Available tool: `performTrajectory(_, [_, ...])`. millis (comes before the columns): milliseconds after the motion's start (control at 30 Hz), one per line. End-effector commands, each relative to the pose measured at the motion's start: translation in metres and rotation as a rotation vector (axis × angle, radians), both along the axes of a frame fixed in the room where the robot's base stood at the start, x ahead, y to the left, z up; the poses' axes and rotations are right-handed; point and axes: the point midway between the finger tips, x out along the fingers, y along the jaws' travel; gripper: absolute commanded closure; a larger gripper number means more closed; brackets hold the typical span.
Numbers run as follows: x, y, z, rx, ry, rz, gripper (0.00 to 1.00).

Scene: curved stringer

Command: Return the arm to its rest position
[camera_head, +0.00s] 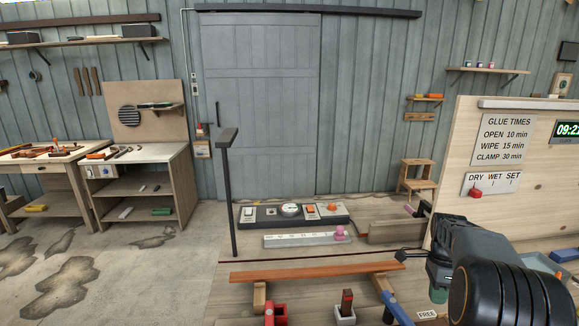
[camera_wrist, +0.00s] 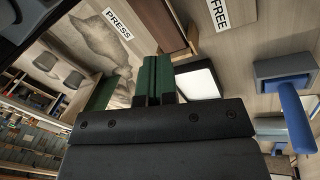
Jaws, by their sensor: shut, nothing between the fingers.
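My arm comes in from the lower right in the head view, with its black joint and grey links over the right side of the bench. My gripper (camera_head: 438,295) hangs low there, its green tips partly hidden by the arm. In the wrist view my gripper (camera_wrist: 153,78) has its two green fingers side by side and shut, with nothing between them. It is above the bench area between the "PRESS" label (camera_wrist: 117,24) and the "FREE" label (camera_wrist: 218,13).
A reddish-brown wooden strip (camera_head: 310,270) lies across the bench front, near red and blue clamps (camera_head: 274,314). A control panel (camera_head: 293,214) and a dark post (camera_head: 230,195) stand behind. The glue-times board (camera_head: 508,190) rises close behind my arm. Open floor lies at the left.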

Motion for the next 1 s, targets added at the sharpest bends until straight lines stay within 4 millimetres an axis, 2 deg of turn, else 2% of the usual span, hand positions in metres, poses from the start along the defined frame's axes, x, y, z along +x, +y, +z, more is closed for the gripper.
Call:
performTrajectory(33, [-0.006,0.013,0.002,0.024,-0.031,0.161,1.0])
performTrajectory(267, [-0.042,0.083,0.009,0.084,-0.172,0.982,1.0])
performTrajectory(400, [-0.079,0.134,0.013,0.054,-0.246,1.468,1.0])
performTrajectory(500, [-0.105,0.162,0.013,0.015,-0.283,1.684,1.0])
performTrajectory(600, [-0.127,0.182,0.013,-0.021,-0.318,1.777,1.0])
performTrajectory(733, [-0.145,0.199,0.018,-0.055,-0.355,1.831,1.0])
performTrajectory(1000, [-0.149,0.214,0.036,-0.115,-0.411,1.893,1.0])
